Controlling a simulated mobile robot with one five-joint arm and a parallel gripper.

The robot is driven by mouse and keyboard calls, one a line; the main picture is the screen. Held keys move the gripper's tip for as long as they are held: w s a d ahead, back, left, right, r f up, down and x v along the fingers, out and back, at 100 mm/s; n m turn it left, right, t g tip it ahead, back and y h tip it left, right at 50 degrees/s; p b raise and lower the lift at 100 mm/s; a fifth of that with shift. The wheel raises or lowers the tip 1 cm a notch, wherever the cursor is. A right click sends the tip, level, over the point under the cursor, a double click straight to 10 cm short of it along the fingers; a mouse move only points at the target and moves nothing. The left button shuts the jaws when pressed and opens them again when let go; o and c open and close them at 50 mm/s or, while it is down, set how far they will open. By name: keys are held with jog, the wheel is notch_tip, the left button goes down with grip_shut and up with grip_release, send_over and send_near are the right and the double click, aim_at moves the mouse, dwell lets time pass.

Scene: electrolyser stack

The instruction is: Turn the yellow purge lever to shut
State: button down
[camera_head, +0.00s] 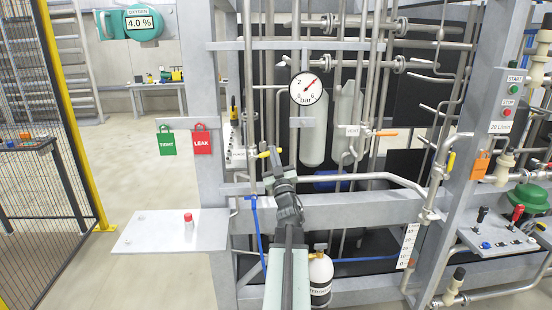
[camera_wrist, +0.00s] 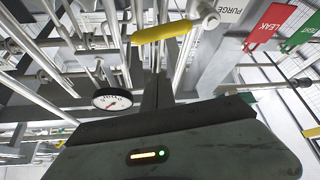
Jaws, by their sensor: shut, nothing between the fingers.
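The yellow purge lever (camera_head: 264,155) is a short handle on a pipe fitting at the left of the rack, beside a partly covered label. In the wrist view the lever (camera_wrist: 163,33) lies nearly crosswise, a little tilted, its right end at a pale round fitting (camera_wrist: 205,16) near the PURGE label (camera_wrist: 228,14). My gripper (camera_head: 274,153) is at the lever, its tip beside the handle in the head view. In the wrist view my gripper's (camera_wrist: 157,78) narrow fingers are together and empty, pointing towards the lever. I cannot tell whether they touch it.
A pressure gauge (camera_head: 309,89) and vertical pipes stand close right of my gripper. An orange vent lever (camera_head: 386,133) and another yellow lever (camera_head: 451,161) are further right. Green TIGHT (camera_head: 167,142) and red LEAK (camera_head: 202,141) tags hang left. A shelf (camera_head: 160,232) juts out below them.

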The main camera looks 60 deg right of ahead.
aim_at(266, 155)
jog(key=d, duration=0.1)
jog(key=w+d+f+b, duration=0.1)
jog(key=w+d+b, duration=0.1)
jog(key=d, duration=0.1)
jog(key=shift+w+f, duration=0.2)
jog(key=shift+f, duration=0.1)
